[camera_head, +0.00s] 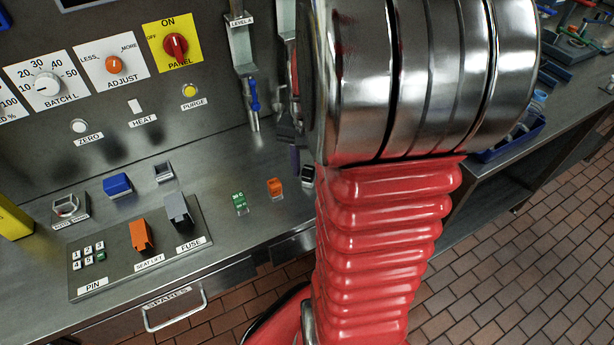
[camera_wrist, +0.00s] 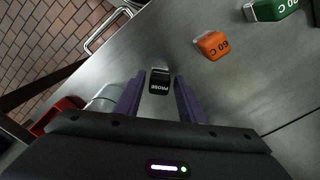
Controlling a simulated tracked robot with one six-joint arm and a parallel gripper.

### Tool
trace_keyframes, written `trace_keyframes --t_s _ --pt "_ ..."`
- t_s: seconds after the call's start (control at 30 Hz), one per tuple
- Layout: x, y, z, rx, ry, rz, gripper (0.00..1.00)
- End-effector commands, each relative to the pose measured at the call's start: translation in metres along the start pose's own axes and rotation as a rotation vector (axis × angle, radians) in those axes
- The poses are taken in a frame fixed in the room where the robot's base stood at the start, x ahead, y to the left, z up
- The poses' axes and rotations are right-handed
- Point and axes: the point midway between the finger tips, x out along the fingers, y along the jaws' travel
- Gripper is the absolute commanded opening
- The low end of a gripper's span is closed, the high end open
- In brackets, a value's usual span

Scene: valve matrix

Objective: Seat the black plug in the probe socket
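The black plug (camera_wrist: 160,87), marked PROBE, has a grey metal end and rests on the steel bench. In the head view it (camera_head: 307,174) sits just left of my red arm. My gripper (camera_wrist: 160,77) is open, its purple fingers on either side of the plug in the wrist view. A gap shows on each side, so it is not gripped; I cannot tell how far above the bench the fingertips are. One purple finger also shows in the head view, beside the arm. I cannot make out which fitting is the probe socket.
An orange block (camera_wrist: 212,45) marked 60 C and a green block (camera_wrist: 270,9) lie near the plug. A metal-framed fitting (camera_head: 70,208), a blue block (camera_head: 117,185) and a raised PIN and FUSE panel (camera_head: 117,268) stand further left. My arm hides the bench behind it.

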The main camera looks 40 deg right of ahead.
Motion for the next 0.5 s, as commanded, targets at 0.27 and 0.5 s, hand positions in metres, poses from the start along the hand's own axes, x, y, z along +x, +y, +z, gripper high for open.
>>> trace_keyframes --t_s 0.27,0.5 --pt "-0.0001 0.0001 -0.0001 0.0 0.0 0.0 0.17" --pt "-0.0001 0.0001 -0.0001 0.0 0.0 0.0 0.0"
